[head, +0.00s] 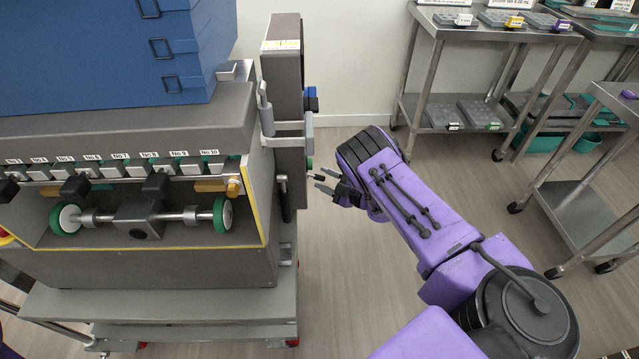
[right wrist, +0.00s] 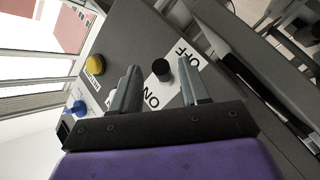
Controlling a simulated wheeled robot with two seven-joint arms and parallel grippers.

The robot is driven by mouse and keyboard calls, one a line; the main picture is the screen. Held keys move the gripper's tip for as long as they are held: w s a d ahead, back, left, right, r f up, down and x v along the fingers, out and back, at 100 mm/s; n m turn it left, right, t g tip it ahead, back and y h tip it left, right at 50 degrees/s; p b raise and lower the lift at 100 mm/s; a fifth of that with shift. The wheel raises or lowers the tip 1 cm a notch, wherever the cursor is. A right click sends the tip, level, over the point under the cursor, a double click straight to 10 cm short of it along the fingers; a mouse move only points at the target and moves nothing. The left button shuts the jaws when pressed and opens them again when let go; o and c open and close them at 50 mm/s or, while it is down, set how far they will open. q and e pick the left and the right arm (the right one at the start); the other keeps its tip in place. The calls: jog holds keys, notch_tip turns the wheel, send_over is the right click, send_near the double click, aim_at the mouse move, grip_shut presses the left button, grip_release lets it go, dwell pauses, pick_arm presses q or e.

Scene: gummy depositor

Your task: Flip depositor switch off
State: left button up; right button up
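The depositor (head: 160,268) is a large grey machine at the left of the head view. The tall grey control box (head: 282,75) is on its right side. In the right wrist view, the switch (right wrist: 161,70) is a small black knob on the grey panel, on a white label reading ON and OFF. My right gripper (head: 321,181) is open beside the machine's right side. In the right wrist view its two fingers (right wrist: 160,84) stand on either side of the knob; I cannot tell if they touch it. My left gripper is not in view.
In the right wrist view, a yellow button (right wrist: 96,65) and a blue knob (right wrist: 78,107) are on the same panel. Steel tables (head: 440,32) and a steel cart (head: 590,215) stand at the right. The floor (head: 345,290) between is clear.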

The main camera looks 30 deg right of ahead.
jog(key=shift+a, duration=0.15)
jog(key=v, duration=1)
jog(key=shift+s+d+p, duration=0.2)
jog(key=shift+p, duration=0.1)
